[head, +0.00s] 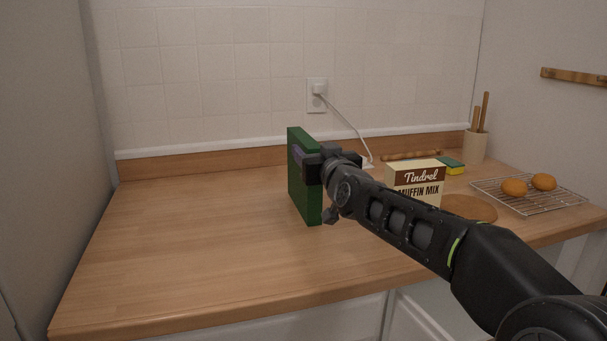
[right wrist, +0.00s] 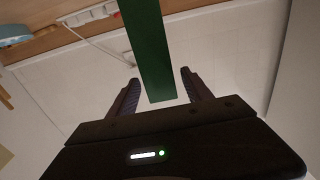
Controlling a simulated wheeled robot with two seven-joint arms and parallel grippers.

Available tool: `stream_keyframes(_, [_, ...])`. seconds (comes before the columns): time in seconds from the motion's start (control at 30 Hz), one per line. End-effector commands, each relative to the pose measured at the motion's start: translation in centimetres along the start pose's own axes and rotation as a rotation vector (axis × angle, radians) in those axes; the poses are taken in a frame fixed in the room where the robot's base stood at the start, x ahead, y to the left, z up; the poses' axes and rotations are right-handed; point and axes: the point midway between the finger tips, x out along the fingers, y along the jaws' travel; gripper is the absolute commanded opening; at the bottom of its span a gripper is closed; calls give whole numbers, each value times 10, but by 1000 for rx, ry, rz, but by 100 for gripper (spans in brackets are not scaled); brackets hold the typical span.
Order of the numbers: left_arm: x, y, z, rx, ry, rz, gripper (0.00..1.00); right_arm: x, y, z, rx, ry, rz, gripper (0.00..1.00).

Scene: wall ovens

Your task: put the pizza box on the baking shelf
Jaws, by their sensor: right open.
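A thin green box (head: 305,200), likely the pizza box, stands upright on edge on the wooden counter, left of the muffin mix box. My right gripper (head: 318,166) is at its upper right side and hides part of it. In the right wrist view, the green box (right wrist: 150,50) lies between the two spread fingers of my right gripper (right wrist: 158,85), with gaps visible on both sides. The gripper is open. My left gripper is not in view. I see no baking shelf that I can identify.
A muffin mix box (head: 414,178) stands right of the green box, partly behind my right arm. A round wooden board (head: 470,208), a wire rack (head: 548,198) with two buns and a utensil pot (head: 475,145) are farther right. The counter's left part (head: 190,230) is clear.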

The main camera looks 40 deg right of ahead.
Motion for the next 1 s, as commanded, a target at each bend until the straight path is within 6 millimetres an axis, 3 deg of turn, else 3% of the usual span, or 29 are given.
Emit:
stream_keyframes(0.17, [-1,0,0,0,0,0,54,5,0,0,0,-2,0,58])
stream_keyframes(0.53, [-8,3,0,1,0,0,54,51,-2,-1,1,-1,0,58])
stream_keyframes(1.0, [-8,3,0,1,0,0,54,52,-2,-1,0,0,0,58])
